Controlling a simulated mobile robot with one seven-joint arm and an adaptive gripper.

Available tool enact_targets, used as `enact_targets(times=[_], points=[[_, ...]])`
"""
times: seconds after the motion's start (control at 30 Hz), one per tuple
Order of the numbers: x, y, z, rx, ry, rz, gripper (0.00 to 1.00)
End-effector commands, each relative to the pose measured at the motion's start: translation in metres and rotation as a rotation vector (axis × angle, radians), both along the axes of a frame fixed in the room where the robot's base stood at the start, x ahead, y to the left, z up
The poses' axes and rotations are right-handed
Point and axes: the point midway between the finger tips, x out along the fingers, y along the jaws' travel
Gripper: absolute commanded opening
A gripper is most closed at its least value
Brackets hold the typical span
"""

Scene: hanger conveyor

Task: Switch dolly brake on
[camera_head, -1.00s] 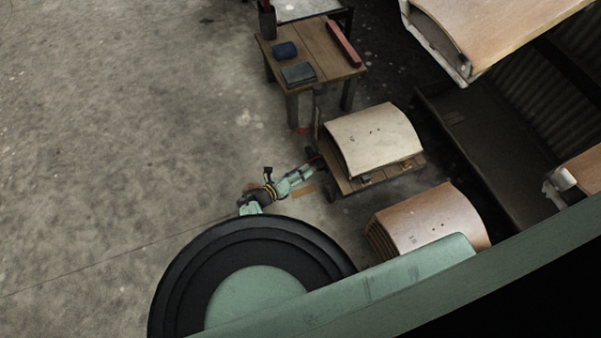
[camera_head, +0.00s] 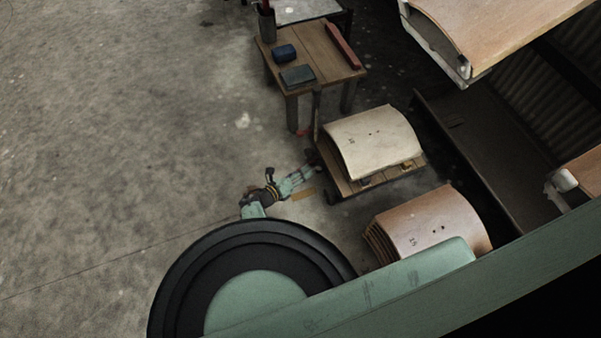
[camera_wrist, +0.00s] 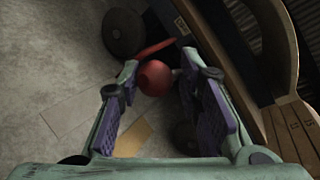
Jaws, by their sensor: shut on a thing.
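The dolly (camera_head: 345,188) is a low wooden platform on dark wheels, with a stack of curved pale panels on it. A red bar (camera_wrist: 155,48) lies just beyond the knob, beside a dark dolly wheel (camera_wrist: 124,33). Another wheel (camera_wrist: 187,138) is partly hidden by the right finger. In the head view, my gripper (camera_head: 312,160) is at the dolly's left end, small and dim; the knob cannot be made out there.
A wooden table (camera_head: 320,52) with blue items and a red bar stands behind the dolly. A stack of brown curved panels (camera_head: 430,222) is in front. A dark trough (camera_head: 480,155) lies to the right. The floor at left is clear.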

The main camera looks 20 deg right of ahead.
Motion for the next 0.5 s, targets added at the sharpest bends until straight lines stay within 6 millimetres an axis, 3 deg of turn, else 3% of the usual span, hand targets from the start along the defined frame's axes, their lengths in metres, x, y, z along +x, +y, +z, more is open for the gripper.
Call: enact_targets(times=[0.13,0.5], points=[[-0.0008,0.0014,-0.0032,0.007,0.003,0.005,0.00],[-0.0011,0.0018,-0.0042,0.010,0.004,0.005,0.00]])
